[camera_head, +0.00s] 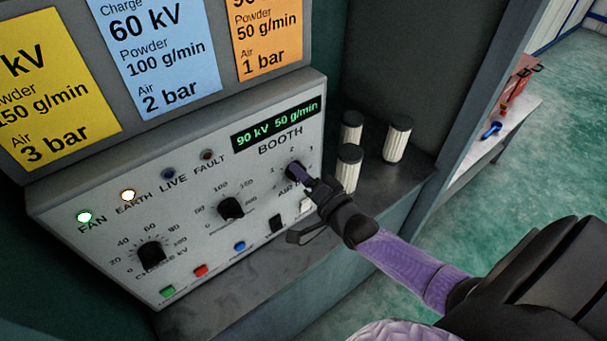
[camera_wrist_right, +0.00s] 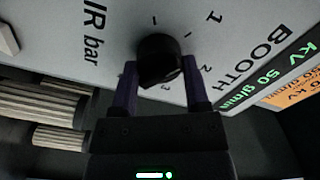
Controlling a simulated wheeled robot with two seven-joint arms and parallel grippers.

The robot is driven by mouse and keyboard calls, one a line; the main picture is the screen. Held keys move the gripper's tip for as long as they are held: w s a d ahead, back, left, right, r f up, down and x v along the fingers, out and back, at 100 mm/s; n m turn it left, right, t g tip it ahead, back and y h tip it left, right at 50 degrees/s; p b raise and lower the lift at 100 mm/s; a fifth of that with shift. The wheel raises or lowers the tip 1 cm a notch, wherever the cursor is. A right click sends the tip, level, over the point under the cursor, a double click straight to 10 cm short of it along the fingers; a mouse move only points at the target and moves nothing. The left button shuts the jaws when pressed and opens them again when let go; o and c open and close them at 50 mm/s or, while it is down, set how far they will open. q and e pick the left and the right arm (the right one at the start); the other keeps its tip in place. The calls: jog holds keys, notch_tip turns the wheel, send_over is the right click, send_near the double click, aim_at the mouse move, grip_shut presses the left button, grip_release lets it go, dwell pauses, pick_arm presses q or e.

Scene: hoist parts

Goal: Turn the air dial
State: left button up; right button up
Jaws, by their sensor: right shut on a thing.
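The grey control panel (camera_head: 190,185) carries three black dials. The air dial (camera_head: 293,167) is the right one, marked 1, 2, 3, and my right gripper (camera_head: 306,180) covers part of it. In the right wrist view the round black air dial (camera_wrist_right: 160,58) sits between the two fingers of my right gripper (camera_wrist_right: 161,85), which is shut on it. Its pointer direction is hard to tell. The panel display (camera_head: 277,124) reads "90 kV 50 g/min". My left gripper is not in view.
The charge dial (camera_head: 151,254) and powder dial (camera_head: 231,208) are left of my gripper. Coloured buttons line the panel's lower edge. FAN (camera_head: 84,217) and EARTH (camera_head: 128,195) lamps are lit. White ribbed cylinders (camera_head: 397,140) stand right of the panel. Setting cards (camera_head: 160,55) hang above.

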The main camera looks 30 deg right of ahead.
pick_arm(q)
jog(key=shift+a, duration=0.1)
pick_arm(e)
jog(key=o, duration=0.9)
jog(key=shift+c, duration=0.2)
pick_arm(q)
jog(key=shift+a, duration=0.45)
pick_arm(e)
jog(key=o, duration=0.4)
jog(key=shift+s, duration=0.1)
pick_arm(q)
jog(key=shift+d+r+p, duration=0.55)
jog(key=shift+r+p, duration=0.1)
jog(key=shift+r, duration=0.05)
pick_arm(e)
jog(key=s, duration=0.9)
jog(key=shift+s+d, duration=0.4)
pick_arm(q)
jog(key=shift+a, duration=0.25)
pick_arm(e)
jog(key=shift+f, duration=0.1)
